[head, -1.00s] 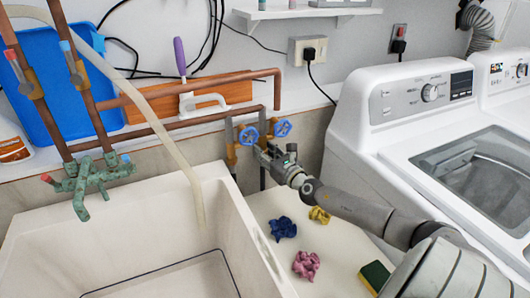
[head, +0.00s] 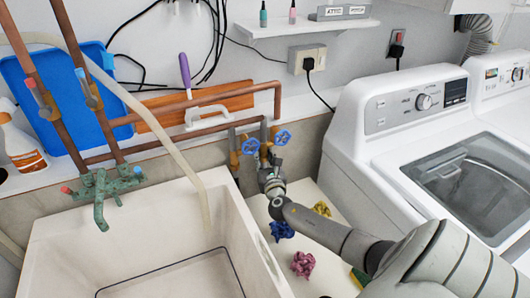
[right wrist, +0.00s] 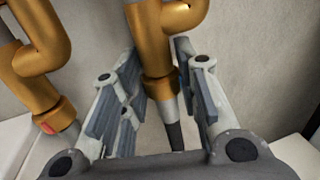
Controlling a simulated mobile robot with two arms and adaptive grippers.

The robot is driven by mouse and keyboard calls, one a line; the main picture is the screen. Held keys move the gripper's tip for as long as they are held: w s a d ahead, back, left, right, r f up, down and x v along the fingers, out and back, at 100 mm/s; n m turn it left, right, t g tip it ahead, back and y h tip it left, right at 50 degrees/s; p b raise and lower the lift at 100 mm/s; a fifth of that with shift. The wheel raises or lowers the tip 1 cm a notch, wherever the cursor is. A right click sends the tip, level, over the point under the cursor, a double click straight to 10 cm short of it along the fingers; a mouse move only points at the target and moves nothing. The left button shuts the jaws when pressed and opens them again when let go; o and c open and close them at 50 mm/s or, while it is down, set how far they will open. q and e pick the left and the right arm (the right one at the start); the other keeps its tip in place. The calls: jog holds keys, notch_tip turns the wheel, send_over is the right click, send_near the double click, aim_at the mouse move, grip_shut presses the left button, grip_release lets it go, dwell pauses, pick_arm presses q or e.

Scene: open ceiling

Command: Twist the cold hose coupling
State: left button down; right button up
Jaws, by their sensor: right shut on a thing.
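Two brass valves with blue round handles stand at the wall behind the tub. The right-hand valve (head: 264,148) is the one at my right gripper (head: 267,172). In the right wrist view, my right gripper (right wrist: 158,72) has a finger on each side of the cold hose coupling (right wrist: 158,88), the brass lower end of that valve. A grey hose (right wrist: 173,125) runs down from it. The gripper is shut on the coupling, though contact is partly hidden. The other valve (right wrist: 38,60), with a red mark low on it, stands at left, clear of the fingers. My left gripper is not in view.
A white tub (head: 70,255) with a green tap (head: 103,188) stands at left. A washing machine (head: 385,150) stands at right. Crumpled blue (head: 282,230), pink (head: 303,263) and yellow (head: 321,208) cloths lie beneath my right arm. Copper pipes (head: 200,128) run along the wall.

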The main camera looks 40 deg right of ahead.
jog(key=shift+w+a+m+g+h+p, duration=0.15)
jog(key=shift+m+g+h+p, duration=0.15)
jog(key=shift+m+g+h, duration=0.6)
jog(key=shift+h, duration=0.3)
jog(key=o, duration=1)
